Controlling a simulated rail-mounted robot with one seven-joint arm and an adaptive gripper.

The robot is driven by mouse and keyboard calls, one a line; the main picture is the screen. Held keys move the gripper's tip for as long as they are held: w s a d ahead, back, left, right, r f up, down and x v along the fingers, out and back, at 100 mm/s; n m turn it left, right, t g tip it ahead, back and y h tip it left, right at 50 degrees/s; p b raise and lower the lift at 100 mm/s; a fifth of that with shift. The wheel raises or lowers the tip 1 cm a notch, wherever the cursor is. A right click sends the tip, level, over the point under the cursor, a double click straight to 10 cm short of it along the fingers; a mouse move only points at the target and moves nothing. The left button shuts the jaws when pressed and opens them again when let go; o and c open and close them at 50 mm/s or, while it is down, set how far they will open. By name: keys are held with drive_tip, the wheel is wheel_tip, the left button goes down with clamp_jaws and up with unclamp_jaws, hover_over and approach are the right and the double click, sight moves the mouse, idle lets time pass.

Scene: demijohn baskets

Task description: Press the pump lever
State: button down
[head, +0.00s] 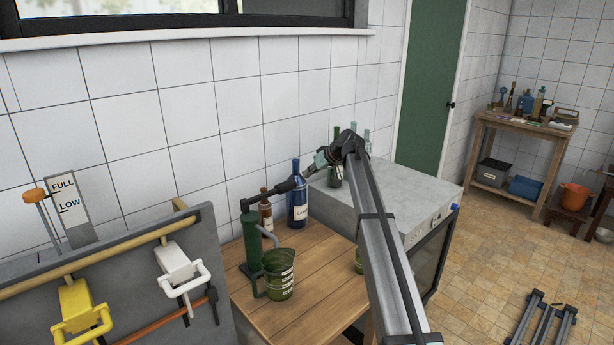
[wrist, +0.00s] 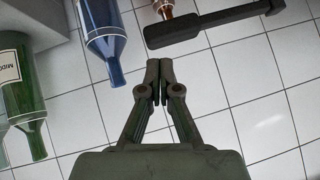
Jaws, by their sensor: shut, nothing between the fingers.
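The green pump (head: 251,240) stands on the wooden bench, with its black lever (head: 286,187) raised and reaching right from the top. In the wrist view, which looks upside down, the lever's thick black handle (wrist: 188,34) lies just beyond my fingertips, with a visible gap in the picture. My gripper (wrist: 159,72) is shut and empty. In the head view my arm comes in from the right and ends near the lever handle, but the fingers are too small to make out. A green measuring jug (head: 279,275) stands beside the pump.
A blue bottle (head: 297,205) and an amber bottle (head: 265,210) stand behind the lever. More green bottles are on the grey cabinet (head: 440,200) to the right. A grey panel (head: 225,285) with yellow and white clamps stands left. The bench (head: 310,310) front is clear.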

idle(0.4)
wheel_tip(320, 180, up, 7)
drive_tip(key=s+a+n+t+h+p, duration=0.1)
drive_tip(key=s+a+h+p, duration=0.1)
drive_tip(key=p, duration=0.2)
drive_tip(key=shift+s+a+r+t+p, duration=0.2)
drive_tip(key=shift+s+a+t+p, duration=0.1)
drive_tip(key=shift+s+a+p, duration=0.1)
drive_tip(key=shift+w, duration=0.1)
drive_tip(key=p, duration=0.4)
hover_over(288, 185)
wheel_tip(288, 185, down, 6)
drive_tip(key=shift+w+d+f, duration=0.1)
drive_tip(key=shift+d+f, duration=0.05)
drive_tip(key=shift+f, duration=0.1)
wheel_tip(288, 185, down, 3)
drive_tip(key=shift+f+p, duration=0.1)
drive_tip(key=shift+p, duration=0.5)
drive_tip(key=shift+f, duration=0.7)
